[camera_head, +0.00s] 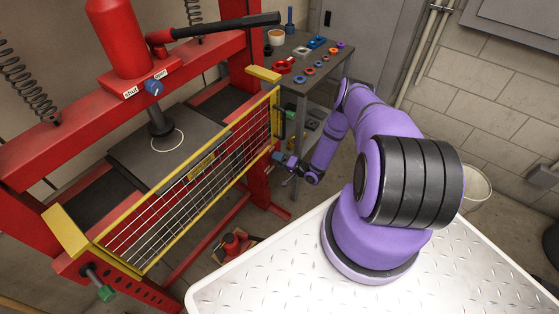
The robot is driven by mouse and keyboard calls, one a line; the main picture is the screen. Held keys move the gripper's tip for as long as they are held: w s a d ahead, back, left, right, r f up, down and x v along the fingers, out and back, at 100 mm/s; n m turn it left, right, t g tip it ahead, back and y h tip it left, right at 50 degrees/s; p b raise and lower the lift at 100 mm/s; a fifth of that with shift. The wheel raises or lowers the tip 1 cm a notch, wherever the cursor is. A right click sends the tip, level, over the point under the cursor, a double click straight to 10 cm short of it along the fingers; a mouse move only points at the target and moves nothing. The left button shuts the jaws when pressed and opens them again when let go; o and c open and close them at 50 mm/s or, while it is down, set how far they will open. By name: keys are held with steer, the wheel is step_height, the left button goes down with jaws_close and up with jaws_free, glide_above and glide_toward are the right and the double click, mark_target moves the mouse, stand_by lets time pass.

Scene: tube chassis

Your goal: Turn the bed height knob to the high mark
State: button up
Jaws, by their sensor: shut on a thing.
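My gripper (282,158) is at the right post of the red press (258,190), beside the lower right end of the yellow guard. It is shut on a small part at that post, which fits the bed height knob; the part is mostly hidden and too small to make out. No high mark can be read there, and the knob's angle cannot be told. The press bed (135,150) is a dark plate with a pale ring, under the ram.
A yellow mesh guard (185,195) spans the press front. A blue knob (153,87) sits between two small labels on the top beam. A green-ended handle (106,292) sticks out lower left. A bench (300,82) with small parts stands behind; a bucket (476,186) is at right.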

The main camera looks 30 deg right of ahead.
steer(key=shift+d+f, duration=0.1)
steer(key=o, duration=0.9)
steer(key=shift+s, duration=0.1)
steer(key=v, duration=1)
steer(key=shift+s+d, duration=0.15)
steer(key=shift+s, duration=0.2)
steer(key=shift+s, duration=0.1)
